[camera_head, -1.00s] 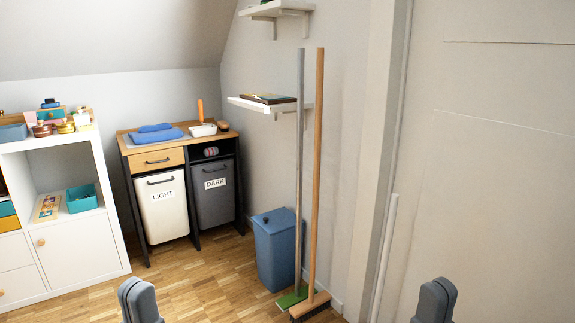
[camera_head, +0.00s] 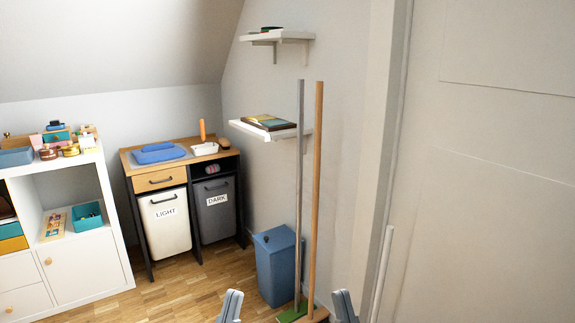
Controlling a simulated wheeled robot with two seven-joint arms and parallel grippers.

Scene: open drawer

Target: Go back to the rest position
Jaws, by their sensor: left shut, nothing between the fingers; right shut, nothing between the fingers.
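My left gripper (camera_head: 230,306) shows at the bottom edge, a little left of the brooms, raised in front of the wood floor. The rest of both arms is out of view.
A blue bin (camera_head: 276,266) and two brooms (camera_head: 317,190) stand along the right wall, close behind my grippers. Two wall shelves (camera_head: 270,131) hang above. A white shelf unit (camera_head: 88,267) stands at left. Open wood floor (camera_head: 180,297) lies between.

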